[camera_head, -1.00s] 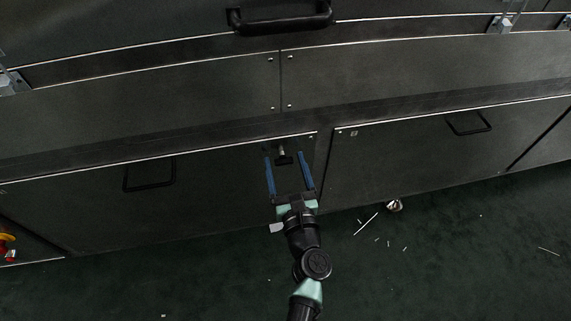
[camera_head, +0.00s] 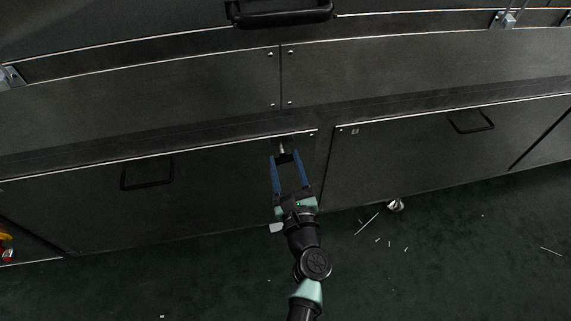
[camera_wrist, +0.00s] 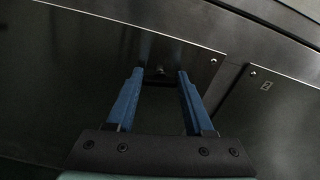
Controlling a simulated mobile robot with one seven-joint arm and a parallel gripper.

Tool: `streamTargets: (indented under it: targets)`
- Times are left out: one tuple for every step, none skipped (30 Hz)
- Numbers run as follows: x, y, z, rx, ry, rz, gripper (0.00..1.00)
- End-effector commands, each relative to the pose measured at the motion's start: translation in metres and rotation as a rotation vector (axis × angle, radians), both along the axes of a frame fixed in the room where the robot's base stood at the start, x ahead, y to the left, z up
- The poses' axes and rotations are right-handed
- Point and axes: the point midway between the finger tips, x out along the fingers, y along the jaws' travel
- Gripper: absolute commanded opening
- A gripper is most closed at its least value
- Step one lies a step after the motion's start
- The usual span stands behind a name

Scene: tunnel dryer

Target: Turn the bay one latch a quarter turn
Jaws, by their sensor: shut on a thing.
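The bay one latch (camera_head: 282,149) is a small metal stem with a dark handle near the upper right corner of the lower left panel. My gripper (camera_head: 285,157) reaches up to it from below with two blue fingers, one on each side, shut on the dark handle. In the wrist view, my gripper (camera_wrist: 160,73) shows both fingertips spaced apart with the small latch (camera_wrist: 160,70) between them. The handle's exact angle is hard to tell, as it is dark and partly hidden by the fingers.
The lower left panel (camera_head: 222,175) has a black handle (camera_head: 147,172). A neighbouring lower panel (camera_head: 420,150) with a small square label and its own handle (camera_head: 471,121) lies to the right. A caster (camera_head: 395,205) and white scraps are on the dark green floor (camera_head: 440,260).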

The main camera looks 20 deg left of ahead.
Motion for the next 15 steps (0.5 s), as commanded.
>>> streamTargets:
  targets:
    - [-0.0004,-0.0002,-0.0030,-0.036,-0.024,0.000,0.00]
    - [-0.0003,-0.0002,-0.0032,-0.057,-0.039,0.000,0.00]
    - [-0.0003,-0.0004,-0.0034,-0.087,-0.059,-0.001,0.00]
    - [-0.0004,-0.0003,-0.0036,-0.111,-0.075,-0.001,0.00]
    - [-0.0005,0.0000,-0.0034,-0.134,-0.092,-0.001,0.00]
    - [-0.0006,0.0004,-0.0035,-0.166,-0.113,0.000,0.00]
    - [-0.0007,0.0003,-0.0038,-0.190,-0.128,-0.001,0.00]
    - [-0.0006,0.0001,-0.0037,-0.213,-0.145,-0.001,0.00]
    - [-0.0006,0.0002,-0.0037,-0.245,-0.166,-0.001,0.00]
    - [-0.0008,0.0005,-0.0037,-0.269,-0.183,-0.001,0.00]
    - [-0.0010,0.0009,-0.0041,-0.292,-0.198,0.000,0.00]
    - [-0.0010,0.0009,-0.0041,-0.325,-0.220,-0.001,0.00]
    - [-0.0009,0.0007,-0.0041,-0.348,-0.235,-0.001,0.00]
    - [-0.0009,0.0005,-0.0042,-0.372,-0.252,-0.002,0.00]
    - [-0.0011,0.0007,-0.0046,-0.402,-0.272,-0.002,0.00]
